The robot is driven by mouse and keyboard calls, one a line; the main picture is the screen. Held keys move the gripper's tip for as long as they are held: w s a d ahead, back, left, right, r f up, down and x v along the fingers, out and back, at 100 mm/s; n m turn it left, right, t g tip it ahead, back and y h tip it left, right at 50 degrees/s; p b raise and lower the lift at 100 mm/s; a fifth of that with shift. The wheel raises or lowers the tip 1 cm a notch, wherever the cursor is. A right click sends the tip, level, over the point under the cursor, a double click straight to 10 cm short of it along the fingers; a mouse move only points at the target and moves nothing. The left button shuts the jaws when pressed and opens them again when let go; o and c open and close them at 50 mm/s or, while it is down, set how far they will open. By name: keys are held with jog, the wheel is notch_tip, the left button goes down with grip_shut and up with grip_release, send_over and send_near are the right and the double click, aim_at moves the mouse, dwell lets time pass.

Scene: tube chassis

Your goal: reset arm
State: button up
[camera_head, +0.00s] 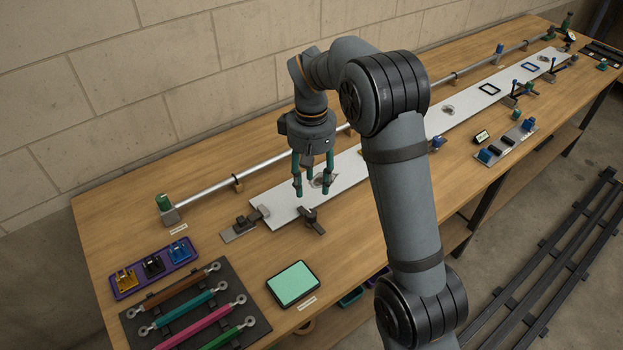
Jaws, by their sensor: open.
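My gripper (312,190) hangs pointing down from my grey arm. Its green fingers are spread apart and nothing shows between them. It is over the near end of a long white panel (270,205), above or close to a small greyish patch on the panel. I cannot tell whether the fingertips touch the panel. My arm hides the middle part of the panel and some of the bench behind it.
The wooden bench (110,220) carries a metal rail (205,186) along the wall. A purple tray (128,287), a dark mat with coloured rods (141,318) and a green pad (293,284) stand at the near end. Dark clamps (312,222) sit at the panel's edge. Floor rails (560,262) run at right.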

aim_at(312, 214)
jog(key=shift+r, duration=0.2)
jog(key=shift+f, duration=0.15)
notch_tip(312, 214, down, 12)
jog(key=shift+r, duration=0.1)
dwell(0.6)
jog(key=shift+r, duration=0.1)
